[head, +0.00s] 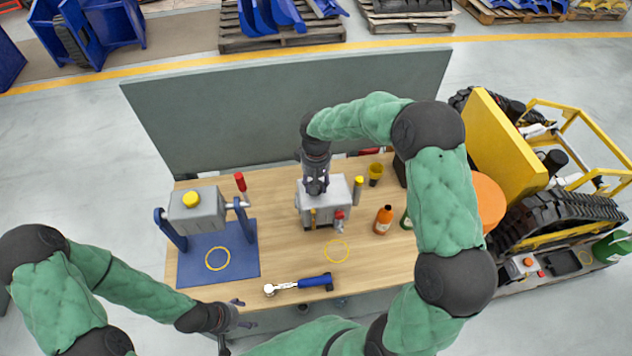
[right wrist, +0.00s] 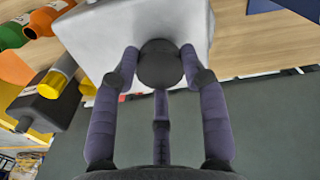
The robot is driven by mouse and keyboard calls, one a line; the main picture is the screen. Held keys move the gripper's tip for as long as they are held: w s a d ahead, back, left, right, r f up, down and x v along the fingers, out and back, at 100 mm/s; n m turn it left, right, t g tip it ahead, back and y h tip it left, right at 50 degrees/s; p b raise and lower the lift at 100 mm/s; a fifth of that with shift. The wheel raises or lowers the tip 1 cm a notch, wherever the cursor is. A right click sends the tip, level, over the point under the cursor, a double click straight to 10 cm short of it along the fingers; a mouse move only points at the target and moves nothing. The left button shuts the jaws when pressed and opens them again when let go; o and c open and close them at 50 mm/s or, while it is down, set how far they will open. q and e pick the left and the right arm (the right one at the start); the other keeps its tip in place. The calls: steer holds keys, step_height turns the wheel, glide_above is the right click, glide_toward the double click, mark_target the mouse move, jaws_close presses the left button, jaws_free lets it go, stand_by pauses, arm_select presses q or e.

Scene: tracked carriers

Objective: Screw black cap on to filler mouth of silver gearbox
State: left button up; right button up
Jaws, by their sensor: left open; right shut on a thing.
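The silver gearbox (head: 342,190) stands on the wooden table in the middle of the head view; its pale top also fills the upper middle of the right wrist view (right wrist: 105,38). My right gripper (head: 316,188) points down over its top. In the right wrist view the gripper's fingers (right wrist: 160,75) are shut around the round black cap (right wrist: 160,62). The cap sits at or just above the gearbox top. The filler mouth is hidden, so I cannot tell whether the cap touches it. My left gripper (head: 238,318) is open and empty at the table's front left edge.
A grey housing with a yellow cap (head: 191,199) hangs in a blue stand on a blue mat (head: 190,270). A blue-handled wrench (head: 313,282) lies in front. A grey panel (head: 290,110) stands behind.

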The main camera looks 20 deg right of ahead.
steer(key=shift+f, duration=0.45)
steer(key=o, duration=0.9)
step_height(320, 180, up, 12)
steer(key=shift+r, duration=0.1)
stand_by(0.4)
